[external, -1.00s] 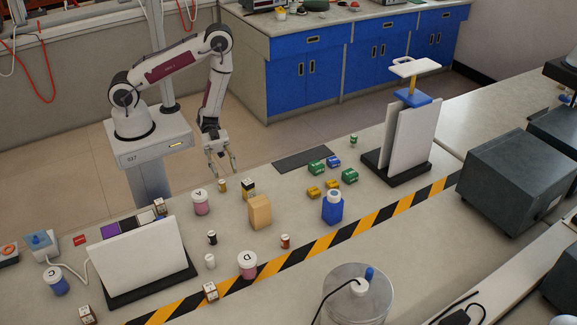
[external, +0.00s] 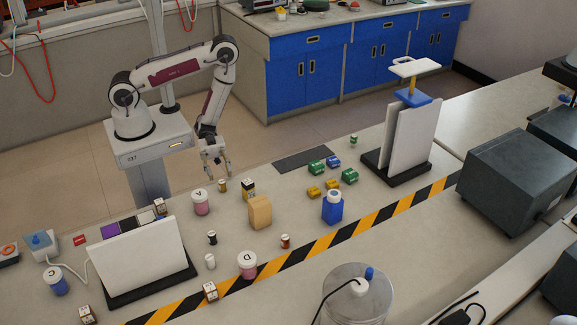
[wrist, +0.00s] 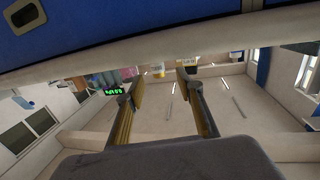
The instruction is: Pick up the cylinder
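Several small cylinder-shaped vials and jars stand on the bench, and I cannot tell which is the task's cylinder. An amber vial (external: 222,186) stands closest to my gripper. A pink jar marked A (external: 201,204) is just left of it. A black vial (external: 212,238), a white vial (external: 210,261), a red-brown vial (external: 285,241) and a pink jar marked D (external: 247,265) stand nearer the camera. My gripper (external: 217,174) hangs above and behind the amber vial, at the bench's back edge. Its fingers are apart and empty in the wrist view (wrist: 161,85).
A tan block (external: 260,213) and a blue bottle (external: 333,207) stand to the right. White panels on dark bases stand at left (external: 140,262) and right (external: 412,135). Small green, yellow and blue pieces lie near a dark mat (external: 303,158).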

